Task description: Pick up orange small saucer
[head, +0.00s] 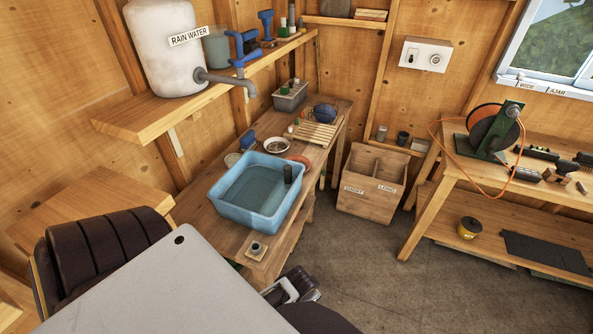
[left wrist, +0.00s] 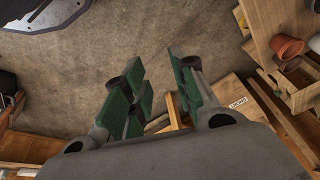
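A flat orange rim, which looks like the small orange saucer (head: 299,160), shows in the head view on the long wooden bench (head: 196,209), just behind the blue tub. The tub's back rim partly hides it. My left gripper (left wrist: 160,78) shows in the left wrist view with its green-padded fingers apart and nothing between them. It is over the floor and wooden crate side, away from the saucer. A metal and black part of my arm shows at the bottom of the head view; its fingers cannot be made out. My right gripper is not seen.
The blue tub (head: 226,203) holds water and a dark upright item. A white bowl (head: 277,145) and slatted wooden rack (head: 315,133) stand behind it. A two-part crate (head: 369,206) is on the floor. Terracotta pots (left wrist: 287,46) show in the wrist view. The middle floor is clear.

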